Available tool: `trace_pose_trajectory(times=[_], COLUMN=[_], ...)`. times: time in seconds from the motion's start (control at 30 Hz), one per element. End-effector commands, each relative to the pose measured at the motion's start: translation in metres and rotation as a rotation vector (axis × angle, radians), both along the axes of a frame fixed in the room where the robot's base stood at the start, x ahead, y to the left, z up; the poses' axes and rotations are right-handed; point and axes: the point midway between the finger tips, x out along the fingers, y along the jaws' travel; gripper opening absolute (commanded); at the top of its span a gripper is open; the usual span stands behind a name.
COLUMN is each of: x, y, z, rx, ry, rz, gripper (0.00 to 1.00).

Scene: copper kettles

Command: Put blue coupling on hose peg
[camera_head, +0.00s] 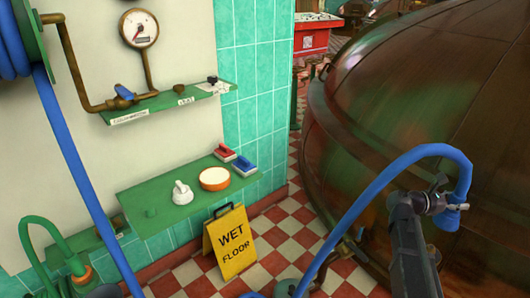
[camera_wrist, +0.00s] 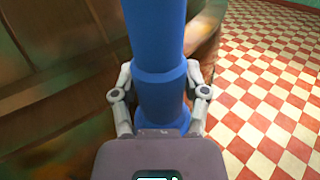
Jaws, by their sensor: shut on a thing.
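My gripper (camera_head: 455,207) is at the right, in front of the big copper vessel, shut on the blue coupling (camera_head: 447,220) at the end of a blue hose (camera_head: 385,175). In the wrist view the coupling (camera_wrist: 160,95) stands between the two fingers of my gripper (camera_wrist: 160,92), and the hose runs up from it. The hose arcs over to the left and down towards the floor.
The copper vessel (camera_head: 420,90) is close beside my arm. A yellow wet floor sign (camera_head: 231,243) stands below the lower shelf, which bears a white knobbed item (camera_head: 182,192), an orange bowl (camera_head: 214,179) and red and blue brushes. The upper shelf (camera_head: 170,103) has labels and valves.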

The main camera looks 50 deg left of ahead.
Motion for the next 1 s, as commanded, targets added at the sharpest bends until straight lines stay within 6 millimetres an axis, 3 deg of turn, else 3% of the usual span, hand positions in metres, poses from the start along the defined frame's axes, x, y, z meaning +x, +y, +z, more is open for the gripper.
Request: trace_pose_trajectory(times=[0.03,1.0], x=[0.0,0.0], y=[0.0,0.0], z=[0.018,0.175], rx=[-0.001,-0.001], ry=[-0.001,-0.001], rz=[0.0,0.0], gripper=[0.16,0.16])
